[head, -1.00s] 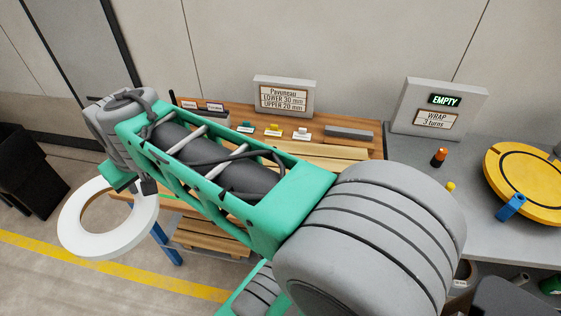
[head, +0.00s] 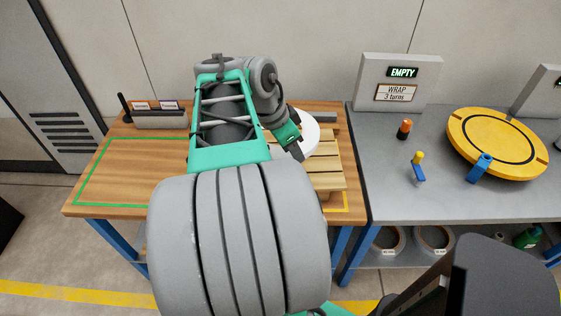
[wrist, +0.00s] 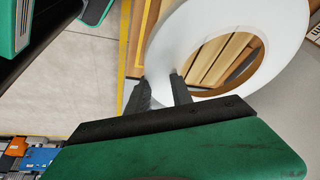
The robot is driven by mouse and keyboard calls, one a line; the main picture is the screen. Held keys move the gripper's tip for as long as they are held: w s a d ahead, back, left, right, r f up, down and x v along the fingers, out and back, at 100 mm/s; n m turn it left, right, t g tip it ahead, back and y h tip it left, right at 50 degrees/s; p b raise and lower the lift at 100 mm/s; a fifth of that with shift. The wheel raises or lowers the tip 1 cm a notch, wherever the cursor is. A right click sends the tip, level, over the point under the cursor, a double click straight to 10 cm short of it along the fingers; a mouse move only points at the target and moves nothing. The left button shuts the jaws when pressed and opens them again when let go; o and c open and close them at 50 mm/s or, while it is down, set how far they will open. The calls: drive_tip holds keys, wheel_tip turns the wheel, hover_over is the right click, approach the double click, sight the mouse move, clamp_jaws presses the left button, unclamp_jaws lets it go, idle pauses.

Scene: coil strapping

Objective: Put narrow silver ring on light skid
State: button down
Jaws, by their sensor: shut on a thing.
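My gripper (head: 296,150) is shut on the band of a wide-holed, pale white-silver ring (head: 311,136). In the wrist view, my two fingertips (wrist: 160,92) grip the ring (wrist: 185,32) at its near edge. The light skid (head: 328,178), a slatted pale wood pallet, lies at the right end of the wooden table. The ring is over the skid's back part, and slats (wrist: 212,62) show through its hole in the wrist view. Whether the ring touches the slats cannot be told. My arm hides the ring's left side and part of the skid.
The wooden table (head: 130,170) has a clear, green-outlined area at left and a small sign holder (head: 160,118) behind it. A grey bench (head: 385,165) at right carries an EMPTY/WRAP sign (head: 398,82), a yellow turntable (head: 498,137) and an orange-topped beacon (head: 404,129). Coils sit on its lower shelf.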

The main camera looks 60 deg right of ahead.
drive_tip(key=s+f+m+g+y, duration=0.1)
drive_tip(key=s+m, duration=0.4)
drive_tip(key=s, duration=0.3)
drive_tip(key=w+f, duration=0.1)
drive_tip(key=w, duration=0.1)
drive_tip(key=w+d+f, duration=0.1)
drive_tip(key=w, duration=0.1)
drive_tip(key=w+d+f, duration=0.1)
drive_tip(key=w, duration=0.2)
drive_tip(key=shift+f, duration=0.2)
drive_tip(key=w+f, duration=0.3)
drive_tip(key=w+d+f, duration=0.1)
drive_tip(key=w+f, duration=0.1)
drive_tip(key=shift+w+f, duration=0.15)
drive_tip(key=shift+f, duration=0.05)
drive_tip(key=shift+w+f, duration=0.2)
drive_tip(key=shift+f, duration=0.1)
drive_tip(key=shift+w+d+f, duration=0.1)
drive_tip(key=shift+w+f, duration=0.05)
drive_tip(key=shift+f, duration=0.75)
drive_tip(key=shift+w+f, duration=0.15)
drive_tip(key=shift+f, duration=0.75)
drive_tip(key=shift+f, duration=0.2)
drive_tip(key=c, duration=1.1)
unclamp_jaws()
drive_tip(key=shift+s, duration=0.1)
